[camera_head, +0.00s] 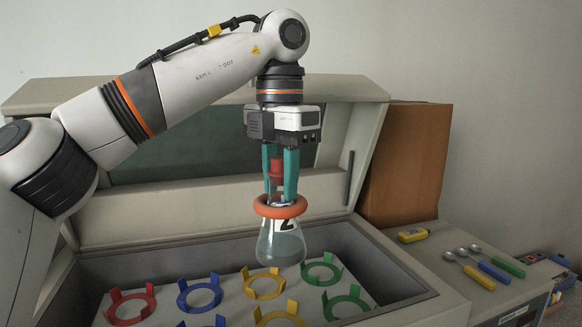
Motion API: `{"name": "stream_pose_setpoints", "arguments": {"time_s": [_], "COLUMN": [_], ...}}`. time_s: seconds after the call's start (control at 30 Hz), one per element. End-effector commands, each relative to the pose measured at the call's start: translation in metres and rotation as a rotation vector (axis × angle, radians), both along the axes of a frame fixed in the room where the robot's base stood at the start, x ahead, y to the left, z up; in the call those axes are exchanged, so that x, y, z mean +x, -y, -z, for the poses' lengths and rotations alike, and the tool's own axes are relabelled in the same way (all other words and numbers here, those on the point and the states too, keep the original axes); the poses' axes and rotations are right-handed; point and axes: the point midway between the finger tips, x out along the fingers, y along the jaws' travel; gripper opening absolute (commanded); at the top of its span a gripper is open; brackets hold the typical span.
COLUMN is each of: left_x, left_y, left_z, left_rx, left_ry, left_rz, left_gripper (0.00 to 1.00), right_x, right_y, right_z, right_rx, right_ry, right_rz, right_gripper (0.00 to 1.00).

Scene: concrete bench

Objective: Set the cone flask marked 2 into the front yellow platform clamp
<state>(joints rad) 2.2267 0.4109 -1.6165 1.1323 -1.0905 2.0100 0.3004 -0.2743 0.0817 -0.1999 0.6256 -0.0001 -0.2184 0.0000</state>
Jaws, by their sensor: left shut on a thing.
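The cone flask marked 2 (281,250) is clear glass with a black "2", an orange ring (279,212) around its neck and a red stopper (276,171). My left gripper (280,192) points straight down, its teal fingers shut on the flask's neck. The flask hangs about upright above the platform. The front yellow clamp (290,313) is in the near row, partly cut off by the lower picture edge. The rear yellow clamp (264,294) is behind it, below and left of the flask in the picture. Both yellow clamps look empty. My right gripper is not in view.
Red (130,320), blue (200,306) and green (322,281) clamps share the platform inside the open grey machine (425,300), whose raised lid (340,160) stands behind. A brown box (408,165) is at the right. Spoons with coloured handles (487,270) lie on the right ledge.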

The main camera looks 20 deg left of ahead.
Motion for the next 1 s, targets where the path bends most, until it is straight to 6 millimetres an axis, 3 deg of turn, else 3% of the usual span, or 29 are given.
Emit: {"name": "stream_pose_setpoints", "arguments": {"time_s": [0.37,0.53,0.77,1.0], "left_x": [0.0,-0.001,-0.001,-0.001], "left_y": [0.0,0.0,0.0,0.0], "left_z": [0.03,0.049,0.076,0.1], "left_rx": [-0.002,-0.003,-0.002,-0.002], "left_ry": [-0.002,-0.001,-0.001,-0.001], "left_rz": [0.003,0.003,0.001,0.001], "left_gripper": [0.0,0.0,0.0,0.0], "right_x": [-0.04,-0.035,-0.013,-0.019], "right_y": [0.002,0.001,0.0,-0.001], "right_z": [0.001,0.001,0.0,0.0], "right_rx": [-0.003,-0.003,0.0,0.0], "right_ry": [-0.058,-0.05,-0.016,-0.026], "right_rz": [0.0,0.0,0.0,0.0], "right_gripper": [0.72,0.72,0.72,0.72]}}
